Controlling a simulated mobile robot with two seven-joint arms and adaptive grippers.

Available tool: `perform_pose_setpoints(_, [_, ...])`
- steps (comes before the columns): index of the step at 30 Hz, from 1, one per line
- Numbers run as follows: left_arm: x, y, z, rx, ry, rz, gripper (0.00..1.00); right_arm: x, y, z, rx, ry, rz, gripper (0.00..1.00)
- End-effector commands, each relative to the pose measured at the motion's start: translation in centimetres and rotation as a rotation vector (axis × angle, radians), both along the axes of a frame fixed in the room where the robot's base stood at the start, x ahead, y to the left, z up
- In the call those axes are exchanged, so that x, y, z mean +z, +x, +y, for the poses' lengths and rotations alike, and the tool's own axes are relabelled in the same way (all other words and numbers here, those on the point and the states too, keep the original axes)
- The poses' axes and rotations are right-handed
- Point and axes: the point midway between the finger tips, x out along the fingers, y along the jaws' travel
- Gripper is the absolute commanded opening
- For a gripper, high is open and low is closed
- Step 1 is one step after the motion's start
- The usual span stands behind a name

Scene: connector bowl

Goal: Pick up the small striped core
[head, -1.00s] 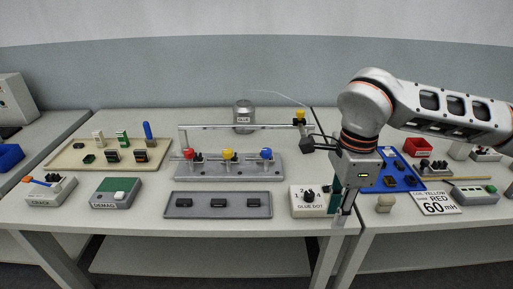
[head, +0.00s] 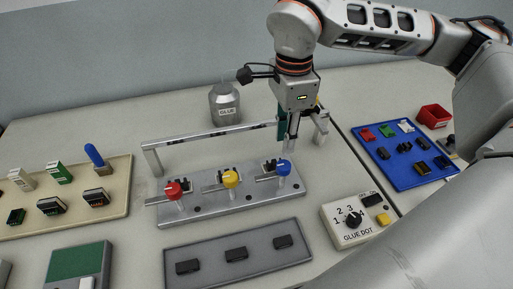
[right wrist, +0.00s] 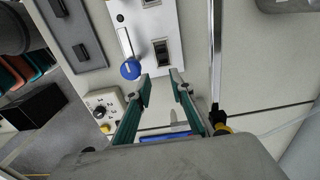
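Several small dark blocks lie on the beige tray (head: 118,203) at the left in the head view. One block (head: 51,205) has light marks along its edge, as does another (head: 95,196); a smaller green-black one (head: 16,216) is beside them. More dark blocks (head: 405,146) lie on the blue tray (head: 400,178) at the right. I cannot tell which is the striped core. My right gripper (head: 288,146) is above the right end of the clamp fixture. In the right wrist view its green-sided fingers (right wrist: 162,87) are apart with nothing between them. My left gripper is not in view.
The grey fixture (head: 240,206) carries red, yellow and blue knobs. A rail (head: 195,135) stands behind it, with a glue jar (head: 225,105) farther back. A grey tray (head: 205,252) with dark blocks and the glue-dot box (head: 352,235) are in front.

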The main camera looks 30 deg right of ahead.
Motion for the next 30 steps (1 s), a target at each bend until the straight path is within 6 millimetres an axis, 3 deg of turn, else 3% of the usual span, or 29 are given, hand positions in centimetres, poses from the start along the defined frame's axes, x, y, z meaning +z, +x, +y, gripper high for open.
perform_pose_setpoints(7, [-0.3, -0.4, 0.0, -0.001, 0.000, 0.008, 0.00, -1.0, 0.0, 0.0, 0.000, -0.001, 0.002, 0.22])
perform_pose_setpoints(22, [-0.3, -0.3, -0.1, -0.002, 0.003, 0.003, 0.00, -7.1, 0.3, -0.1, -0.001, 0.000, 0.003, 0.22])
perform_pose_setpoints(30, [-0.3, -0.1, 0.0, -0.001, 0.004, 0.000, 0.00, -7.8, 0.3, -0.1, 0.000, 0.000, 0.000, 0.22])
